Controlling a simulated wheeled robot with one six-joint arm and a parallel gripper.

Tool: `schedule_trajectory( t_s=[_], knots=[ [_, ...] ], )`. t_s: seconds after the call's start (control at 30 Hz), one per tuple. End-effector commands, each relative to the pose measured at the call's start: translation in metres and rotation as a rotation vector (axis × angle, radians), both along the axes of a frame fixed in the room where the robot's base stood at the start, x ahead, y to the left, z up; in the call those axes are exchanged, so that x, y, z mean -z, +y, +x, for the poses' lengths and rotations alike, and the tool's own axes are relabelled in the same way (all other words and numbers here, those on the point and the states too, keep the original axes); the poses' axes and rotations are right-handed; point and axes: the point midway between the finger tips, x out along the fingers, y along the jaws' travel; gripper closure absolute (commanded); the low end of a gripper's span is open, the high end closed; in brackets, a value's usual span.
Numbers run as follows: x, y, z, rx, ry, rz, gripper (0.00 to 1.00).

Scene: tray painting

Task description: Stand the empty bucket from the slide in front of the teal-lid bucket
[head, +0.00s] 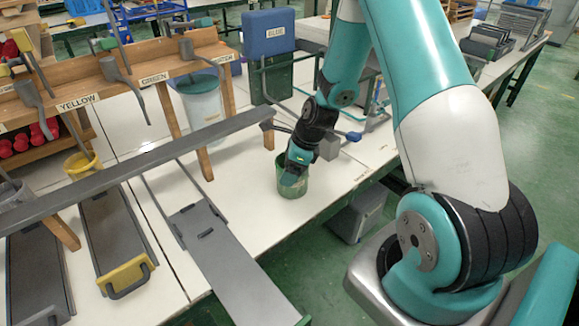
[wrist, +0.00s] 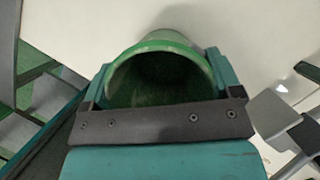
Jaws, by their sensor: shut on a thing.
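The green bucket (head: 292,188) is in my gripper (head: 294,168), over the white table near its right edge. I cannot tell whether its base touches the table. In the wrist view the bucket (wrist: 165,48) shows its round rim and a dark green inside with no contents visible. The fingers of my gripper (wrist: 164,75) are shut on it from both sides. The teal-lid bucket (head: 203,106), pale with a teal top, stands farther back to the left, apart from the held bucket. A bare grey slide (head: 228,262) runs towards the front.
A wooden rack (head: 125,75) with colour labels stands on the left. A long grey beam (head: 130,168) crosses in front of it. A blue box (head: 267,32) stands at the back on a green crate (head: 268,80).

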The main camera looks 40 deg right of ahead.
Motion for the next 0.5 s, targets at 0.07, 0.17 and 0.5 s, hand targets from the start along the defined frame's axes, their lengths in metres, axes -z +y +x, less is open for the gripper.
schedule_trajectory(
  t_s=[0.07,0.17,0.5],
  knots=[
    [-0.0004,-0.0001,0.0003,0.0,-0.001,0.0,0.51],
    [0.0024,0.0,0.0002,0.0,-0.001,0.001,0.51],
    [0.0,-0.0001,0.0001,0.0,0.0,0.0,0.0]
  ],
)
